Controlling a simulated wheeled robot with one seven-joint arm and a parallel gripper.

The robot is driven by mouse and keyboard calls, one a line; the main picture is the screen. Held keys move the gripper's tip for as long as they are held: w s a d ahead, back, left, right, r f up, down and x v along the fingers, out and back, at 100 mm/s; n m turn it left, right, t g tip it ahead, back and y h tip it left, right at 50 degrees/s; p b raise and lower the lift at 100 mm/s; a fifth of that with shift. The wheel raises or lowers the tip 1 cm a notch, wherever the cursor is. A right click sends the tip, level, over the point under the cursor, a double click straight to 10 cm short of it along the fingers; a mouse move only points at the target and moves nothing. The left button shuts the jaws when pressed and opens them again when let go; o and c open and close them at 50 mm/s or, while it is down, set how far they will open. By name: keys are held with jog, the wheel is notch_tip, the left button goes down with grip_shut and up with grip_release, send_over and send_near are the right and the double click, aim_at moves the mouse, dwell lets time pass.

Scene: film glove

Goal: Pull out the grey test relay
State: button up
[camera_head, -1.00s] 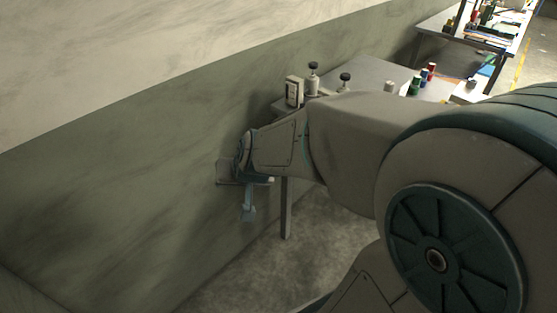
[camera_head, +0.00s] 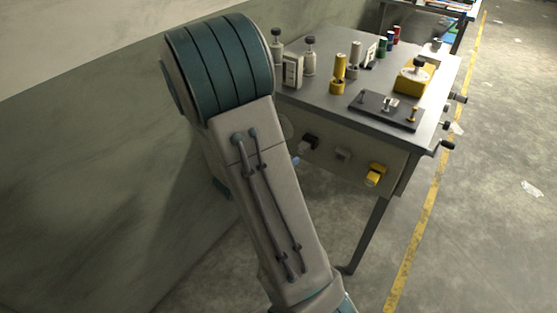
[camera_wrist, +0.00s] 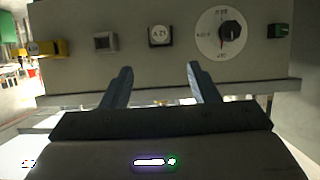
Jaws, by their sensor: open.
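The grey test relay, which I take to be the small grey square block (camera_head: 343,155), sits on the front panel of the metal bench, between a black block and a yellow one. In the wrist view the grey block (camera_wrist: 105,41) is in the panel, above and left of my left finger. My gripper (camera_wrist: 158,70) is open and empty, its two blue fingers pointing at the panel. Its fingertips lie below the black-and-white block and appear apart from everything. In the head view my arm hides most of the gripper.
The bench top (camera_head: 322,88) carries several posts and a dark plate (camera_head: 385,108).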

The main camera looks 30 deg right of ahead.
aim_at(301, 149)
jog(key=b+x, duration=0.1)
jog(key=x, duration=1.1)
jog(key=shift+w+d+f+b, duration=0.15)
jog(key=shift+w+d+b, duration=0.05)
jog(key=shift+b, duration=0.1)
grip_shut()
jog(key=shift+a, duration=0.1)
jog(key=shift+s+a, duration=0.1)
jog(key=shift+s+a+p, duration=0.1)
jog(key=shift+s+a, duration=0.2)
jog(key=shift+a, duration=0.4)
jog(key=shift+s+a+p, duration=0.15)
jog(key=shift+s+a, duration=0.15)
jog(key=shift+a, duration=0.45)
jog(key=shift+s+a+p, duration=0.1)
jog(key=shift+s+a, duration=0.2)
jog(key=shift+a, duration=0.4)
jog(key=shift+s+a, duration=0.25)
jog(key=shift+a, duration=0.45)
jog(key=shift+s+a, duration=0.3)
jog(key=shift+a, duration=0.35)
